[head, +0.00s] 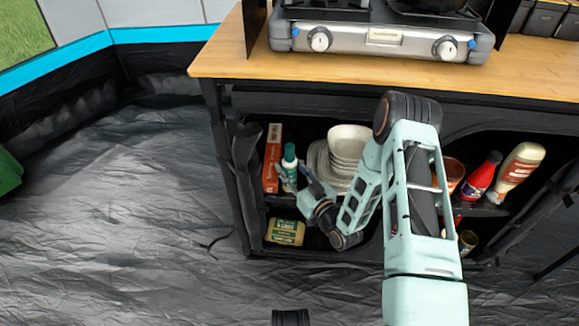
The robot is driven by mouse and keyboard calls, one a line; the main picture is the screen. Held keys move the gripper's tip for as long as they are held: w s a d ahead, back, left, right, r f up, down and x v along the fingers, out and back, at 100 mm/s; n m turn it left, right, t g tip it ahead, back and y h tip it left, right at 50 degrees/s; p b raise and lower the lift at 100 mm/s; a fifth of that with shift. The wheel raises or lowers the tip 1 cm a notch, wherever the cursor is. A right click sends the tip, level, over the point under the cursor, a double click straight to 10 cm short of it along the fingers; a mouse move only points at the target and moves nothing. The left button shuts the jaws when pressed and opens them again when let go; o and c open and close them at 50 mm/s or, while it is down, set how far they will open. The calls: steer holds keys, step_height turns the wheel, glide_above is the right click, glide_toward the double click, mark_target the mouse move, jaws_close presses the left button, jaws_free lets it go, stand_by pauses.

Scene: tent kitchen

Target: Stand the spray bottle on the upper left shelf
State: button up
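The spray bottle (290,166), teal-green with a white top, is upright at the upper left shelf (283,200) of the black cabinet, just right of a red-orange box. My gripper (293,175) reaches in from the lower right, with its fingers around the bottle's body. The fingers hide part of the bottle and its base. I cannot tell whether they press on it, or whether the base rests on the shelf.
The red-orange box (272,158) stands left of the bottle, and white bowls (348,147) and plates stand to the right. Red and cream bottles (519,170) stand at the right. The wooden counter (235,55) carries a stove (380,38) above.

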steer(key=shift+o, duration=1.4)
steer(key=shift+s+d+r, duration=0.15)
steer(key=shift+s, duration=0.05)
steer(key=p+v, duration=0.3)
steer(key=v, duration=0.8)
steer(key=shift+s+d, duration=0.15)
steer(key=shift+d, duration=0.05)
